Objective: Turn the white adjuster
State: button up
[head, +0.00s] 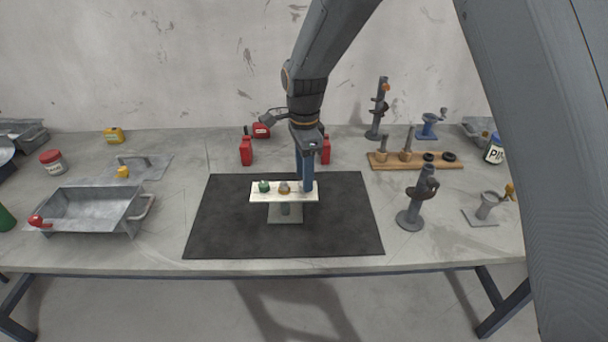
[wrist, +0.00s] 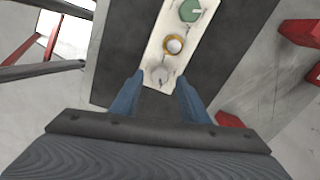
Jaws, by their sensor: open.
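The positioner's white plate (head: 285,197) stands on a grey post over the dark mat and carries three adjusters in a row. A green adjuster (head: 264,186) is at the left and an orange-ringed one (head: 284,188) is in the middle. The white adjuster (wrist: 160,75) shows at the near end of the plate in the wrist view; in the head view my gripper (head: 307,188) hides it. In the wrist view my open gripper (wrist: 159,97) has one blue finger to each side of the white adjuster's end of the plate. I cannot tell whether the fingers touch it.
The black mat (head: 222,225) around the positioner is bare. A metal tray (head: 90,208) is at the left; a dark stand (head: 411,218) and a wooden rack (head: 432,165) are at the right.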

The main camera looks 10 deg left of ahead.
jog(key=shift+f, duration=0.85)
jog(key=shift+c, duration=0.3)
grip_shut()
